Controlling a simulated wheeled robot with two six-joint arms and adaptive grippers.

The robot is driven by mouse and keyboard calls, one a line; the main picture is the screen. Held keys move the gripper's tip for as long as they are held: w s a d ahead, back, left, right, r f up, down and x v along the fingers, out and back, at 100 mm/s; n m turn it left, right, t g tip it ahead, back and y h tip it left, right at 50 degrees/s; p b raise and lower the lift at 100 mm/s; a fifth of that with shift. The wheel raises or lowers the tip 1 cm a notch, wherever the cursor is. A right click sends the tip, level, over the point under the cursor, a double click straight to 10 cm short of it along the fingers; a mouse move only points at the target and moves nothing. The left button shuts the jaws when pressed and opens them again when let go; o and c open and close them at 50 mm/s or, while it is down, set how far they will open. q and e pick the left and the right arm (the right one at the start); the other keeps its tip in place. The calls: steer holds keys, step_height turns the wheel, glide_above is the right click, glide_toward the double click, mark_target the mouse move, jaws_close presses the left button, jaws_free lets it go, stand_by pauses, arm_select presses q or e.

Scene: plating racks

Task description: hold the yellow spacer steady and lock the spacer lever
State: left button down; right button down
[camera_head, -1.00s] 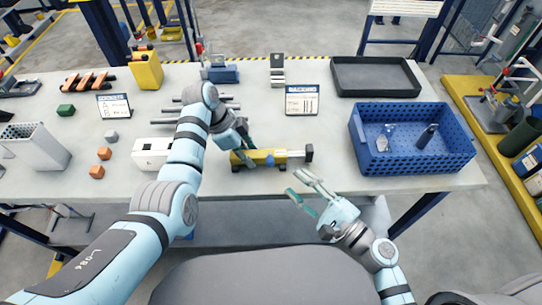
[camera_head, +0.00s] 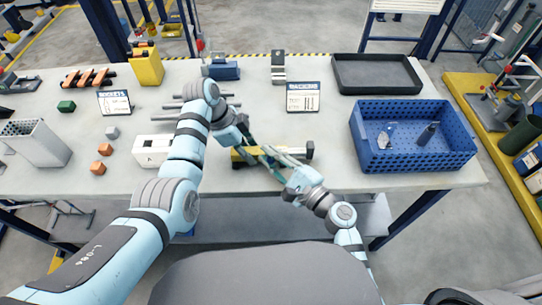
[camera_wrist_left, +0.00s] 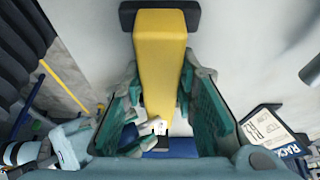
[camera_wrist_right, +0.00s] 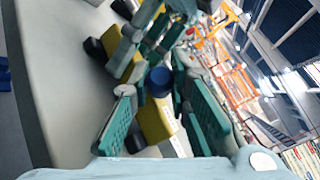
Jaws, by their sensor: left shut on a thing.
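The yellow spacer (camera_head: 240,156) lies across the front of the table, with dark ends. My left gripper (camera_head: 249,143) is shut on its body from above. In the left wrist view the spacer (camera_wrist_left: 159,60) runs between the teal fingers. My right gripper (camera_head: 272,155) is at the spacer's front side, right of my left gripper, and hides part of it. In the right wrist view its fingers (camera_wrist_right: 163,105) are apart, with a blue round knob (camera_wrist_right: 158,82), seemingly the lever's end, between them. Whether they touch the knob is unclear.
A blue perforated crate (camera_head: 365,150) stands to the right and a black tray (camera_head: 376,91) behind it. A white block (camera_head: 152,151) and grey rods (camera_head: 172,105) are left of the spacer. A sign (camera_head: 303,97) stands behind. Bare tabletop separates spacer and crate.

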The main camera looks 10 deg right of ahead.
steer(key=shift+s+f+n+t+y, duration=0.1)
steer(key=shift+f+n+t+y, duration=0.2)
steer(key=shift+n+t, duration=0.1)
steer(key=c, duration=1.5)
jaws_free()
steer(key=shift+r, duration=0.1)
steer(key=shift+d, duration=0.1)
